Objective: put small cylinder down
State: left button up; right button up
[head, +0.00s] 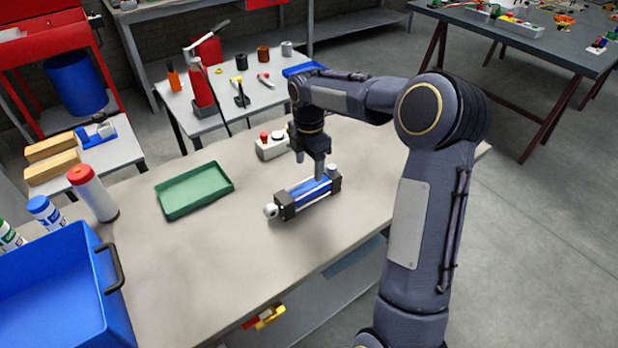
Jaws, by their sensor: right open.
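The small cylinder (302,197) has a blue body, black end blocks and a silver rod end. It lies on its side on the beige table (230,255), right of the green tray. My right gripper (310,170) points down directly over the cylinder, its fingers at the cylinder's body. It is open. One finger is partly hidden, and I cannot tell whether the fingers touch the cylinder. My left gripper is not in view.
A green tray (194,190) lies left of the cylinder. A control box with a red button (271,146) stands just behind it. A blue bin (50,290) and a white bottle with a red cap (93,193) stand at the left. Bare tabletop lies in front.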

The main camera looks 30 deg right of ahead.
jog(key=shift+r, duration=0.9)
jog(key=s+a+r+m+t+y, duration=0.1)
jog(key=s+a+r+m, duration=0.3)
jog(key=s, duration=0.4)
jog(key=s+a+r+m+t+y, duration=0.1)
jog(key=s+a+r+m+t, duration=0.15)
jog(key=s+m, duration=0.45)
jog(key=s+a+f+m+t+y, duration=0.1)
jog(key=s+a+m, duration=0.2)
jog(key=s, duration=0.3)
jog(key=s+a+f+m+t, duration=0.1)
jog(key=s+a+f+m, duration=0.1)
jog(key=s+m, duration=0.4)
jog(key=shift+s+a+m+y, duration=0.3)
jog(key=shift+s+a+y, duration=0.1)
jog(key=shift+s+a, duration=0.2)
